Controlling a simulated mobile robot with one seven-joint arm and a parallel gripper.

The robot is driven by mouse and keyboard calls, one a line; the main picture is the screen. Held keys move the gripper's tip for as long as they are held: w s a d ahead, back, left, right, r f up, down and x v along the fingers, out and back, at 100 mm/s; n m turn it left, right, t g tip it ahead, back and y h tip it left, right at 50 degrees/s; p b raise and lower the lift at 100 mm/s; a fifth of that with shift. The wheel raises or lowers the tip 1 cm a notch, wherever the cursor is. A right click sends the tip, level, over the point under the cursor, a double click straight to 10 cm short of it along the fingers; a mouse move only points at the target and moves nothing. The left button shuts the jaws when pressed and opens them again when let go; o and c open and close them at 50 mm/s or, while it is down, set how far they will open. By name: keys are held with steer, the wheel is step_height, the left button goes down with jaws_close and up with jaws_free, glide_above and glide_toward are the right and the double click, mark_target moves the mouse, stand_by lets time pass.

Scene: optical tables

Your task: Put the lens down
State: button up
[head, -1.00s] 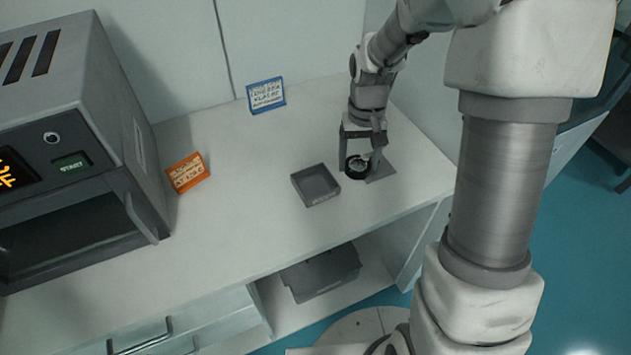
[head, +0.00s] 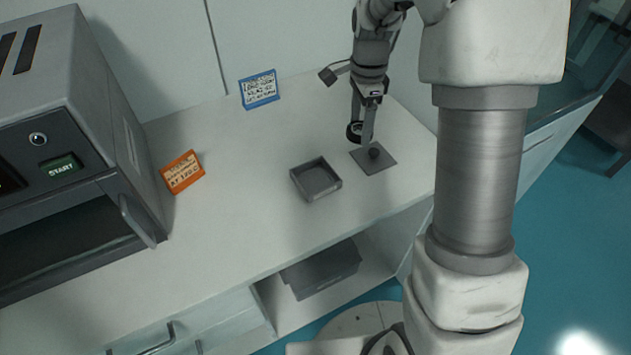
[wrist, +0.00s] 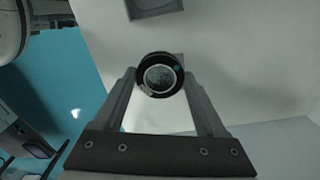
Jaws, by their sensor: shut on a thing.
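The lens, a round glass in a thick black ring, is held between the two fingertips of my gripper (wrist: 160,82). In the wrist view the lens (wrist: 160,77) faces the camera, with a finger at each side of its ring. In the head view the lens (head: 354,131) shows beside the finger of my gripper (head: 361,132). It appears raised above the bench, near the flat grey square plate (head: 388,160).
A shallow grey tray (head: 304,193) sits left of the plate and looks empty. An orange sign (head: 183,172) and a blue sign (head: 259,90) stand farther left and back. A grey oven-like machine (head: 62,125) stands at the left. The bench middle (head: 235,200) is clear.

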steer(key=m, duration=0.1)
steer(key=w+m, duration=0.1)
steer(key=m, duration=0.1)
steer(key=r+m, duration=0.1)
steer(key=m, duration=0.1)
steer(key=shift+w, duration=0.25)
steer(key=shift+a, duration=0.1)
steer(key=b, duration=0.2)
glide_above(315, 181)
steer(key=shift+m, duration=0.3)
step_height(315, 181, down, 7)
steer(key=shift+r, duration=0.1)
steer(key=shift+s, duration=0.1)
steer(key=shift+f, duration=2.05)
steer(key=shift+f, duration=0.2)
steer(key=o, duration=1.3)
steer(key=shift+c, duration=0.2)
